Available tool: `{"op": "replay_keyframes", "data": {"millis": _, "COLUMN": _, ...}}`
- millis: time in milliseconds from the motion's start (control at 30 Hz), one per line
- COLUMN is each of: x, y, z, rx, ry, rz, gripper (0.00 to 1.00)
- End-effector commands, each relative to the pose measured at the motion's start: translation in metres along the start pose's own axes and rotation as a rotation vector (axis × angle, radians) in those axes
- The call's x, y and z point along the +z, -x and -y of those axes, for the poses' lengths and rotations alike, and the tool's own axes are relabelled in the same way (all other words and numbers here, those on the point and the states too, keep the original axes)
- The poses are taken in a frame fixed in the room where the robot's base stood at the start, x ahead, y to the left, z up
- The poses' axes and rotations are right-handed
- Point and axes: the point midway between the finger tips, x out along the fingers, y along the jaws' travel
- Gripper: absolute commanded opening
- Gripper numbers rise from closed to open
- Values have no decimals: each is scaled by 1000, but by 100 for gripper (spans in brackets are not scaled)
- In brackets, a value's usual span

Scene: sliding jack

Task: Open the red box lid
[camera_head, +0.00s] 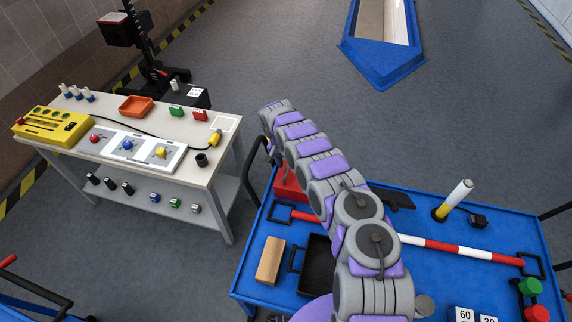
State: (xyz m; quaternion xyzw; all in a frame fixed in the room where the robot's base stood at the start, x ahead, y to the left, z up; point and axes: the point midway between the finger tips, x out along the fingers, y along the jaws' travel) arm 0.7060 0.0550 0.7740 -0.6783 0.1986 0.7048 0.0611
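A red box (289,186) sits at the back left corner of the blue cart (480,258). My grey and purple arm hides much of it, and I cannot make out its lid or whether it is open. My arm rises from the bottom of the view and reaches to the upper left, over the cart and past the box. No gripper fingers can be made out at its far end. I cannot see any contact with the box.
On the cart are a red-and-white bar (446,247), a black tray (318,266), a tan block (270,260) and a white-yellow cylinder (455,199). A white table (215,150) with a yellow device (52,126) and orange tray (135,106) stands left. Open floor lies beyond.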

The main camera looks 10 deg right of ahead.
Motion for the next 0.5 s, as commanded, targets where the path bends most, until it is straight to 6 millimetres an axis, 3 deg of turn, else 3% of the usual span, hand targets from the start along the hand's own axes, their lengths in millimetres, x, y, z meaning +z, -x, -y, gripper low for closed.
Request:
{"op": "replay_keyframes", "data": {"millis": 367, "x": 0, "y": -7, "z": 0, "rx": -1, "ry": 0, "rz": -1, "gripper": 40}}
{"op": "replay_keyframes", "data": {"millis": 500, "x": 0, "y": -7, "z": 0, "rx": -1, "ry": 0, "rz": 0, "gripper": 29}}
